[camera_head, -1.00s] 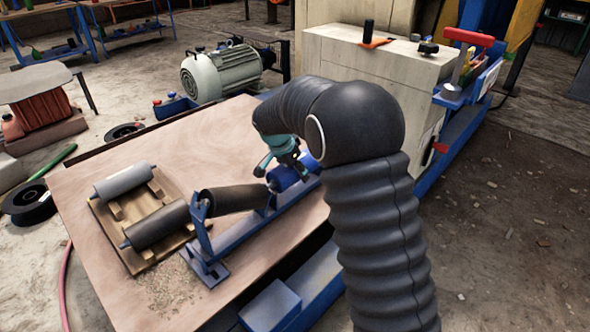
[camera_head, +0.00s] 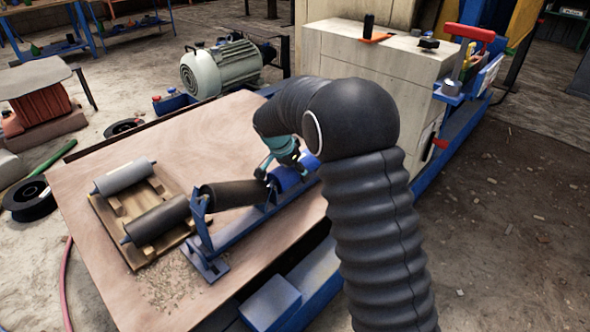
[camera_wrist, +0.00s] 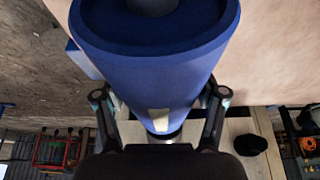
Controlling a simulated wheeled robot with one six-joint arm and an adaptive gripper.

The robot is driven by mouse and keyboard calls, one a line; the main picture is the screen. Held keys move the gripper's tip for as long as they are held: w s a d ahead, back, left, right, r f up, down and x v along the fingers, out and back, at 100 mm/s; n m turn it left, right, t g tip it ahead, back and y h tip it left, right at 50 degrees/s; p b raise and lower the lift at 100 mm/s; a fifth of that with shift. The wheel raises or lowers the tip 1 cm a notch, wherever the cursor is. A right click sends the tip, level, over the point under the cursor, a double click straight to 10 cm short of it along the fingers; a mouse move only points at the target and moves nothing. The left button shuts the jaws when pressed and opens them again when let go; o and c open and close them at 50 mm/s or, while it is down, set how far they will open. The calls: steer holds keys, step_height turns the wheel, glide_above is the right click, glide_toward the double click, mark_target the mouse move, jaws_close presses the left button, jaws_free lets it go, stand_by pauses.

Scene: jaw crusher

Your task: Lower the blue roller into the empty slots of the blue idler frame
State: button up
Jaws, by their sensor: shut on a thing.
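The blue roller (camera_head: 283,178) is in the head view at the far right part of the blue idler frame (camera_head: 236,236). My gripper (camera_head: 280,158) is shut on it from above, and my arm hides part of it. In the wrist view the blue roller (camera_wrist: 152,60) fills the upper middle, with a gripper finger on each side. A dark roller (camera_head: 232,194) lies in the frame to the left of the blue one. Whether the blue roller's shaft ends are inside the slots cannot be told; its far end is hidden.
A wooden pallet (camera_head: 112,218) with a grey roller (camera_head: 124,177) and a dark roller (camera_head: 157,219) lies on the left of the wooden table top (camera_head: 85,270). The pale machine block (camera_head: 372,80) stands behind my arm.

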steer(key=shift+f, duration=0.3)
steer(key=o, duration=1.7)
steer(key=shift+o, duration=1)
steer(key=shift+f, duration=0.15)
steer(key=v, duration=1.2)
steer(key=shift+r, duration=0.2)
